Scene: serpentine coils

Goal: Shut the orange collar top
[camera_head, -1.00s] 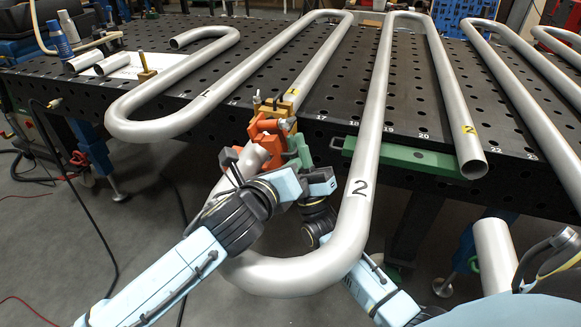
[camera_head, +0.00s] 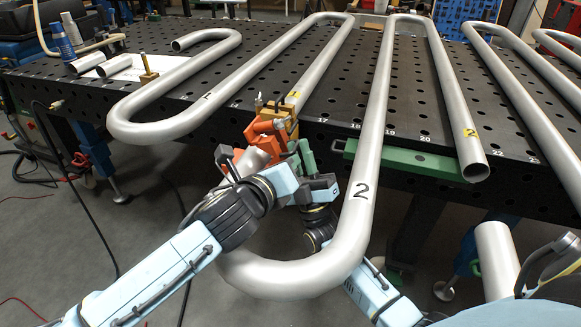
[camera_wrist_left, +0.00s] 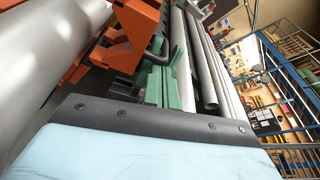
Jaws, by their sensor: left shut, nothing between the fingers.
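In the left wrist view the orange collar (camera_wrist_left: 128,38) stands close in front, with the grey pipe (camera_wrist_left: 40,60) at left.
The black perforated table (camera_head: 335,105) holds further coils.

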